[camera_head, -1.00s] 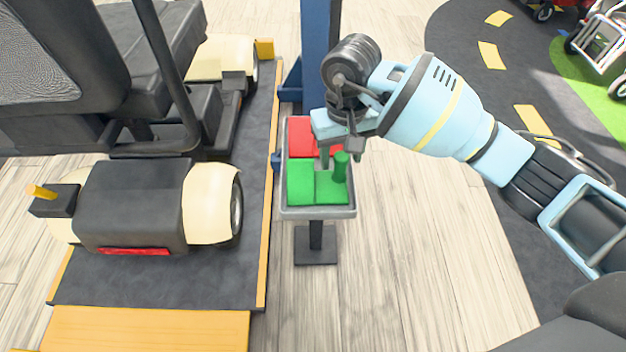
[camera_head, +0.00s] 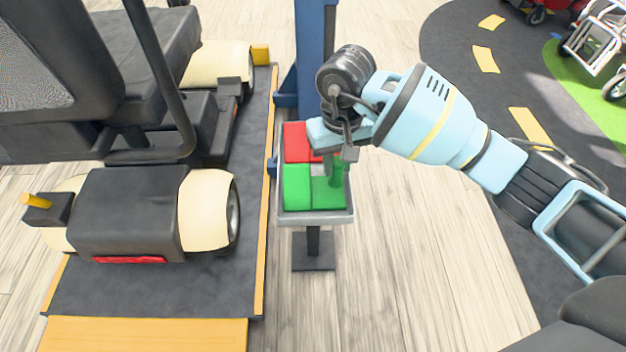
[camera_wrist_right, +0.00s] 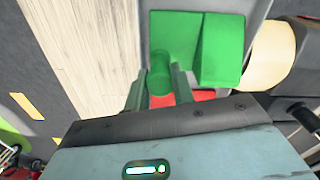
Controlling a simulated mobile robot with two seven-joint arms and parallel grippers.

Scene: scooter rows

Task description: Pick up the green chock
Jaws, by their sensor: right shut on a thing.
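The green chock (camera_head: 327,192) lies in the front right of a grey tray (camera_head: 318,219), with an upright round green handle (camera_head: 338,181) on it. My right gripper (camera_head: 338,165) points down from above and is shut on this handle. In the right wrist view the handle (camera_wrist_right: 160,74) stands between the two fingers of my right gripper (camera_wrist_right: 160,88). The chock appears to rest in the tray still. A second green block (camera_head: 297,186) lies right beside it on the left. My left gripper is not in view.
The tray stands on a post by a blue column (camera_head: 311,50). A scooter (camera_head: 135,210) on a dark platform (camera_head: 170,285) stands close on the left. Wooden floor on the right is clear.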

